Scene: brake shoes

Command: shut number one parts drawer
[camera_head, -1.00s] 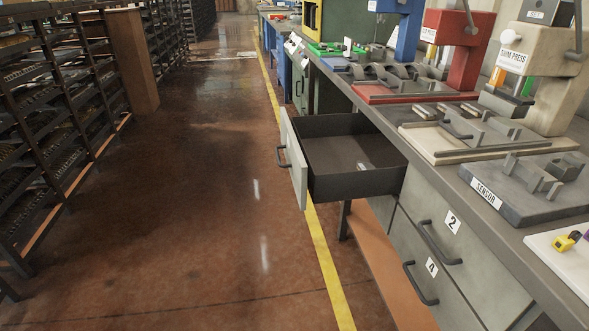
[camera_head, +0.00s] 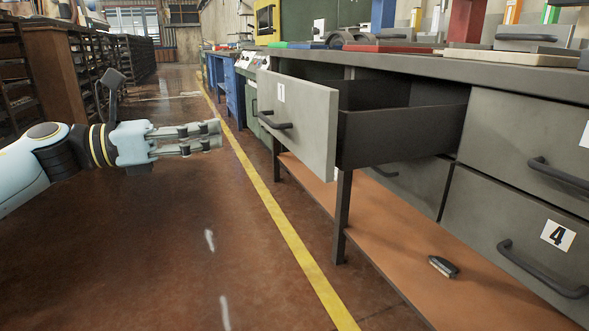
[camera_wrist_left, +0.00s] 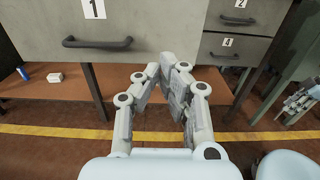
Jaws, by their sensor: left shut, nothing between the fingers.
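The number one drawer (camera_head: 297,113) is pulled out from the bench in the head view. Its grey front bears a "1" label and a dark handle (camera_head: 275,121). It also shows across the top of the left wrist view (camera_wrist_left: 150,22), with its handle (camera_wrist_left: 97,42). My left gripper (camera_head: 218,134) is to the left of the drawer front, a little lower than the handle, and apart from it. Its fingers are shut and empty; they also show in the left wrist view (camera_wrist_left: 172,75).
Drawer four (camera_head: 520,232) is shut at the right, below another shut drawer. An orange lower shelf (camera_head: 390,265) under the bench bears a small dark block (camera_head: 443,266). The brown floor (camera_head: 130,260) left of the yellow line is clear. Shelving (camera_head: 95,65) stands at the far left.

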